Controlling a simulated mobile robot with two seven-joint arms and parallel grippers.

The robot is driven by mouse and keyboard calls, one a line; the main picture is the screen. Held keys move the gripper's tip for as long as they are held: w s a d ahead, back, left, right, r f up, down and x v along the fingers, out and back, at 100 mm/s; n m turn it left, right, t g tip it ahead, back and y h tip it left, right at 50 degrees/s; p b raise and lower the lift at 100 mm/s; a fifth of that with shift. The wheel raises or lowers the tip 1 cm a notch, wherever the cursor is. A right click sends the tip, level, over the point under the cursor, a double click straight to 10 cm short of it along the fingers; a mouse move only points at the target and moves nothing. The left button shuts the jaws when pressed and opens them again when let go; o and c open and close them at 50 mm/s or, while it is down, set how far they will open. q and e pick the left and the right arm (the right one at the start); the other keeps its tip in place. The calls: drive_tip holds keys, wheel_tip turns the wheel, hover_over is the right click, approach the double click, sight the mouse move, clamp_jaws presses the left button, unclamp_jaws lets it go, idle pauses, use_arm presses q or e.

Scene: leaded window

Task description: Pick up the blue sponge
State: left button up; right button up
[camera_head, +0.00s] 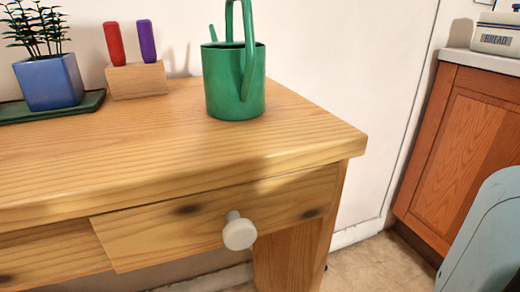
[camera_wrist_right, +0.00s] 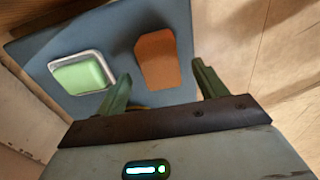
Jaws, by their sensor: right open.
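I see no blue sponge in either view. In the right wrist view, my right gripper (camera_wrist_right: 162,85) is open with nothing between its green fingers. Beyond the fingertips lies an orange-brown block (camera_wrist_right: 157,58), which looks apart from them. To its left, a pale green block (camera_wrist_right: 83,74) sits in a light-rimmed dish. Both lie on a flat blue-grey board or tray (camera_wrist_right: 113,30).
A wooden table (camera_head: 170,150) has a drawer with a white knob (camera_head: 239,233). On it stand a green watering can (camera_head: 233,82), a blue plant pot (camera_head: 49,82) and a wooden block (camera_head: 136,81) holding red and purple handles. A wooden cabinet (camera_head: 450,140) stands right.

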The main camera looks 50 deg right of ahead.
wheel_tip(320, 180, down, 3)
drive_tip(key=shift+s+d+f+b, duration=0.1)
drive_tip(key=shift+f+b, duration=0.1)
drive_tip(key=shift+b, duration=0.75)
drive_tip(key=c, duration=1.1)
drive_tip(key=shift+r, duration=0.1)
